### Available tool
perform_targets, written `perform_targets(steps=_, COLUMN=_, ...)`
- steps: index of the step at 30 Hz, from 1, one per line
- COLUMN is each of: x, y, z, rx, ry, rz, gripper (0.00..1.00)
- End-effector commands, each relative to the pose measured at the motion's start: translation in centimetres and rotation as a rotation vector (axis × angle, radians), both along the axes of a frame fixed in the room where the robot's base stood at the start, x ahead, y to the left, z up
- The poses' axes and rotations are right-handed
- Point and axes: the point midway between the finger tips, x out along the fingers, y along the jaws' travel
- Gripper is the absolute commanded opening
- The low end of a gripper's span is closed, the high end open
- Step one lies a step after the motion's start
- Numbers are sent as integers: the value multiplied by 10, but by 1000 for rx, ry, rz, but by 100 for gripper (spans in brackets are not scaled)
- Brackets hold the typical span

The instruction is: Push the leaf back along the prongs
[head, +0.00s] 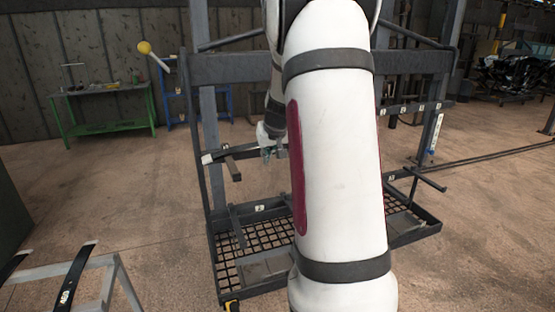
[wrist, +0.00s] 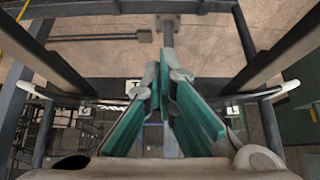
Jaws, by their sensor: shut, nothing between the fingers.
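The leaf, a dark curved strip with white ends, lies across the rack's upper prongs. In the head view its left end (head: 209,158) shows; the arm hides most of the rest. In the wrist view both white ends show, the right one (wrist: 290,86) and the left one, with the middle hidden behind my fingers. A prong (head: 231,166) sticks out under the leaf's left part. My gripper (head: 268,152) is shut and empty beside the leaf; its teal fingers show in the wrist view (wrist: 165,78). I cannot tell whether they touch the leaf.
The dark rack frame (head: 205,120) has a mesh bottom tray (head: 262,238) and more prongs on the right (head: 428,181). Another dark leaf (head: 75,278) lies on a grey stand (head: 110,272) at lower left. A green table (head: 105,128) stands behind. The floor at left is open.

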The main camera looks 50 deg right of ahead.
Motion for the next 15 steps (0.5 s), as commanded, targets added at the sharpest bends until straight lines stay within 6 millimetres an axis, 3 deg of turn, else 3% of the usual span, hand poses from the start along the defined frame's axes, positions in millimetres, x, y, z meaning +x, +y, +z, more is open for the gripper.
perform_targets(steps=15, x=-30, y=18, z=1, rx=1, ry=1, rz=1, gripper=0)
